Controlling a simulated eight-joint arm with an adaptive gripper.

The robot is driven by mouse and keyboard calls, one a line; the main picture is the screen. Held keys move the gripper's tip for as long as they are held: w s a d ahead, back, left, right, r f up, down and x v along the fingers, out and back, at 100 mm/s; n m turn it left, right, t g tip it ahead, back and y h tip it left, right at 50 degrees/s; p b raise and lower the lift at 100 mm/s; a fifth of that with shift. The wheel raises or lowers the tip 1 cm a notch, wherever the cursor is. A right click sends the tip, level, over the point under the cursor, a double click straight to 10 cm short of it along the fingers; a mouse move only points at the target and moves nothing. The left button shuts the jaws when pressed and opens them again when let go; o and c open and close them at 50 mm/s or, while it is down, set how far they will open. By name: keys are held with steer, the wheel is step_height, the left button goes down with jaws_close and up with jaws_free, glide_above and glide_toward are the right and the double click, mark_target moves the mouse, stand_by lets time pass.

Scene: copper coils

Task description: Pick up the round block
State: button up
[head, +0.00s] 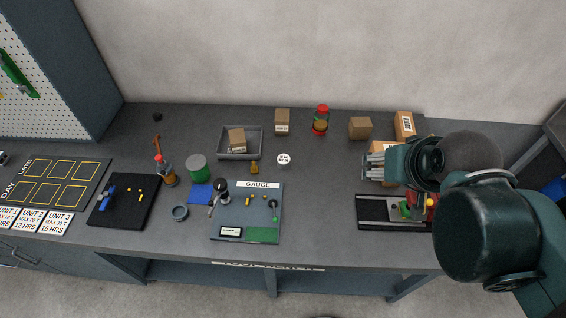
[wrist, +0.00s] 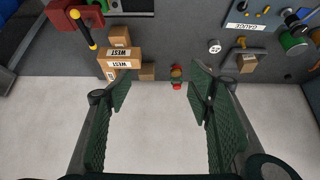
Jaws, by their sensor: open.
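A small white round piece (head: 284,159) with dark marks stands on the bench, right of the grey tray; it also shows in the wrist view (wrist: 214,46). A larger green cylinder (head: 196,167) stands further left. I cannot tell for sure which is the round block; the white piece looks closest to it. My gripper (head: 374,164) is at the right of the bench, above the boxes, well to the right of the white piece. In the wrist view my gripper (wrist: 160,88) is open, with nothing between its fingers.
A red-capped bottle (head: 320,120) and a cardboard box (head: 360,128) stand at the back, left of my gripper. The grey tray (head: 257,150) holds a box. The gauge board (head: 232,228) lies in front. Bare bench lies between the white piece and my gripper.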

steer(key=shift+w, duration=0.1)
steer(key=n+g+b, duration=0.6)
steer(key=n+g, duration=0.1)
steer(key=n, duration=0.5)
glide_above(284, 159)
step_height(284, 159, down, 29)
steer(key=shift+d+r, duration=0.1)
steer(key=shift+a+f, duration=0.2)
steer(key=shift+f, duration=0.25)
steer(key=shift+f, duration=0.1)
